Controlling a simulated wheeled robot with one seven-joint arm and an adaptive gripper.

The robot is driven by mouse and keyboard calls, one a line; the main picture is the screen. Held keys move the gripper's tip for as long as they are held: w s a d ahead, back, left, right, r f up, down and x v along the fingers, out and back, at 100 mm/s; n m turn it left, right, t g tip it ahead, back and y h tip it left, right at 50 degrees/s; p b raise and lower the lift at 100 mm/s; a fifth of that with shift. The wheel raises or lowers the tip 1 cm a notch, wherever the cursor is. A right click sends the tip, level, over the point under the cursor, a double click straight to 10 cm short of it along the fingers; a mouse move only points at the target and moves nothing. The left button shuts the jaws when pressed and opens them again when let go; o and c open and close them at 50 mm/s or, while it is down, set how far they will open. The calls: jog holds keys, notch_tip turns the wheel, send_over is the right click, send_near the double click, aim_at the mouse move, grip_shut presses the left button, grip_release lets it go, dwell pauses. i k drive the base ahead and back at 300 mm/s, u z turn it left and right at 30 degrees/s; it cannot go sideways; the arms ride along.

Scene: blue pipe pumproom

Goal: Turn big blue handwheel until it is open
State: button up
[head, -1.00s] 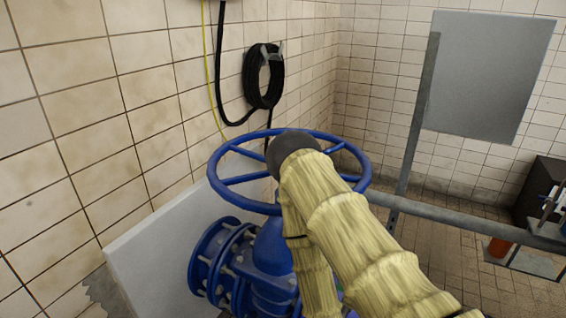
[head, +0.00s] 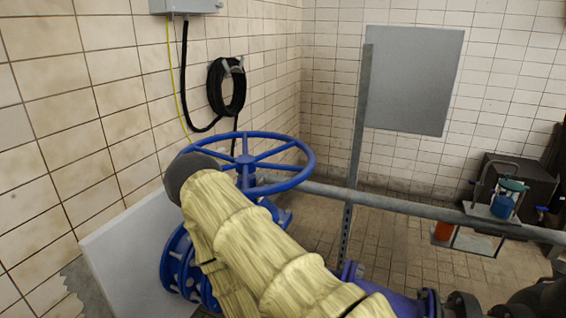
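The big blue handwheel (head: 290,182) lies nearly flat on top of a blue flanged valve (head: 176,268) at the middle left of the head view. Its spokes and right rim show; its near left rim is hidden behind my arm. My arm, in a yellowish sleeve with a dark rounded joint, reaches from the bottom across the wheel's left front. My gripper is not visible. I cannot tell whether any part of my arm touches the wheel.
A grey rail (head: 400,203) runs right behind the wheel, with an upright post (head: 354,150). A grey panel (head: 413,80) hangs behind it. A coiled black hose (head: 214,88) hangs on the left wall. A pale board (head: 120,255) leans left of the valve. Tiled floor shows to the right.

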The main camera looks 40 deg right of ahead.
aim_at(245, 164)
jog(key=u, duration=0.25)
jog(key=k, duration=0.6)
jog(key=z, duration=0.55)
jog(key=i, duration=0.65)
jog(key=z, duration=0.65)
